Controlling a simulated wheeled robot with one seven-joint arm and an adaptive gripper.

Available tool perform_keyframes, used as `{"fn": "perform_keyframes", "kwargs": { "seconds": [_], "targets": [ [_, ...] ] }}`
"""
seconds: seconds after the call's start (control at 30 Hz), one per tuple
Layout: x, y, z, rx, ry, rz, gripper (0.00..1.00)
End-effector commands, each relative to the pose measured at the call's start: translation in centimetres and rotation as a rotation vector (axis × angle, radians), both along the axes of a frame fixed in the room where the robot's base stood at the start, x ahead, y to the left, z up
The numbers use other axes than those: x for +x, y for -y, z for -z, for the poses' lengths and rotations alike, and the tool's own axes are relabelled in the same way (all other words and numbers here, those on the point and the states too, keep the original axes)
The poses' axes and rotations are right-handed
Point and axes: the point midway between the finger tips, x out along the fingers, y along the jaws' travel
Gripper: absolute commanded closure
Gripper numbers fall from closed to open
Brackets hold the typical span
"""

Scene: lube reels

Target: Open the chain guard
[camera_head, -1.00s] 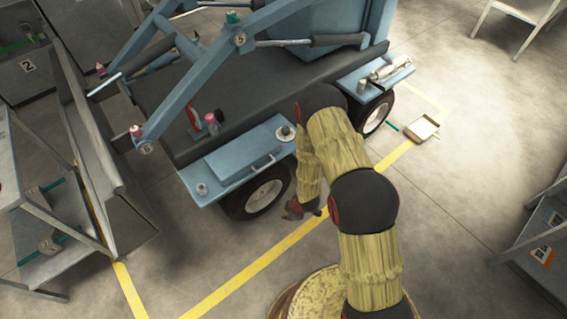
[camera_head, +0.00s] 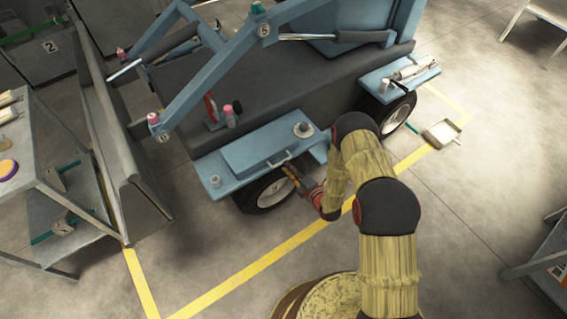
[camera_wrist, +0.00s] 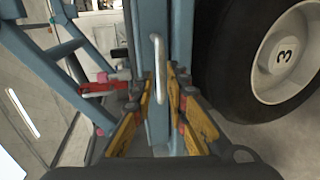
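The chain guard looks like the raised blue panel (camera_head: 248,148) on the blue fender above the front wheel; it lies flat and closed. Its pale bar handle (camera_head: 281,158) is on the side facing me. In the wrist view the handle (camera_wrist: 158,62) stands upright in the picture on the blue panel (camera_wrist: 150,25). My gripper (camera_head: 291,172) is by the handle, beside the wheel. In the wrist view my gripper (camera_wrist: 160,76) is open, its yellow fingers either side of the handle's lower part. I cannot tell whether they touch it.
A wheel (camera_wrist: 285,55) marked 3 is close to the right of my gripper in the wrist view. Blue lift arms (camera_head: 215,75) rise over the dark platform. A grey shelf cart (camera_head: 45,180) stands at the left. The floor in front, with yellow lines (camera_head: 262,262), is clear.

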Motion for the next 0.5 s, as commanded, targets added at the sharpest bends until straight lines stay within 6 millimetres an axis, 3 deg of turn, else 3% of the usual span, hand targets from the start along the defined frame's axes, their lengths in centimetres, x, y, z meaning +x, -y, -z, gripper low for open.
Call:
{"fn": "perform_keyframes", "kwargs": {
  "seconds": [0.2, 0.5],
  "targets": [
    [2.6, -1.8, 0.9, 0.000, 0.000, -0.001, 0.85],
    [3.8, -2.5, 1.0, 0.001, -0.002, 0.001, 0.85]
  ]
}}
